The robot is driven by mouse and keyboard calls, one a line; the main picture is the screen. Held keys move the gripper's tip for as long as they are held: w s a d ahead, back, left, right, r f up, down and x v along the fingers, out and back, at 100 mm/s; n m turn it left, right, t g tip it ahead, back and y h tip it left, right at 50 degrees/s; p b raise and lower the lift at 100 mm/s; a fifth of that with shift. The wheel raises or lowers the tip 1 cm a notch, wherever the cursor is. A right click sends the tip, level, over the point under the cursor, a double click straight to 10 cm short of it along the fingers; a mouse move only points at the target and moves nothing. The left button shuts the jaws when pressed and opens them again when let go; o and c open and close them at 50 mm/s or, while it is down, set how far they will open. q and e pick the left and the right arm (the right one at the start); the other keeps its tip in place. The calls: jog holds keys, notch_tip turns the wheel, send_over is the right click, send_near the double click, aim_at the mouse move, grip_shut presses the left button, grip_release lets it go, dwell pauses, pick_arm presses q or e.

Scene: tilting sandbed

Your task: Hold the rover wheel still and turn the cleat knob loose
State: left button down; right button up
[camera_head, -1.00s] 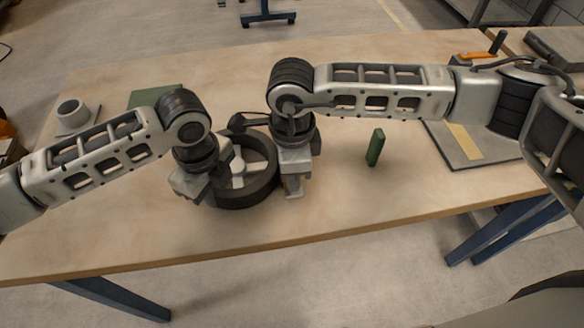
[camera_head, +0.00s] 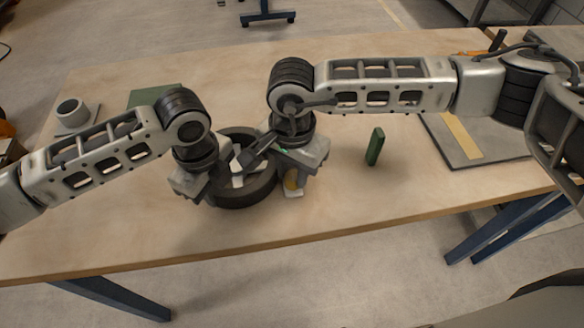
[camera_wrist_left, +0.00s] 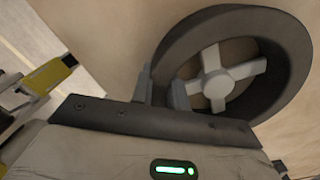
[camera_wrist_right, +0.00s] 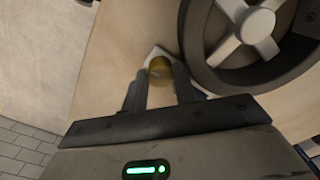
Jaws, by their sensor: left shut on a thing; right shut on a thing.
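The dark rover wheel (camera_head: 252,192) with pale spokes lies flat on the table, partly hidden by my grippers in the head view. My left gripper (camera_head: 206,196) is shut on the wheel's rim at its left side; in the left wrist view the two fingers (camera_wrist_left: 162,88) straddle the rim wall. The brass cleat knob (camera_wrist_right: 159,68) sits on a small white base (camera_wrist_right: 152,55) beside the wheel. My right gripper (camera_head: 291,180) is shut on the knob, with one finger on each side of it in the right wrist view. The knob (camera_head: 291,177) partly shows in the head view.
A green block (camera_head: 375,147) stands upright right of my right gripper. A grey board (camera_head: 445,142) with a yellow strip lies at the right. A white cup-like part (camera_head: 72,112) and a green mat (camera_head: 145,98) lie at the left. The front table strip is clear.

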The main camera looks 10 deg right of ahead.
aim_at(293, 177)
jog(key=shift+n, duration=1)
jog(key=o, duration=1)
jog(key=shift+r, duration=0.1)
jog(key=shift+r, duration=3.95)
pick_arm(q)
jog(key=c, duration=1.3)
grip_release()
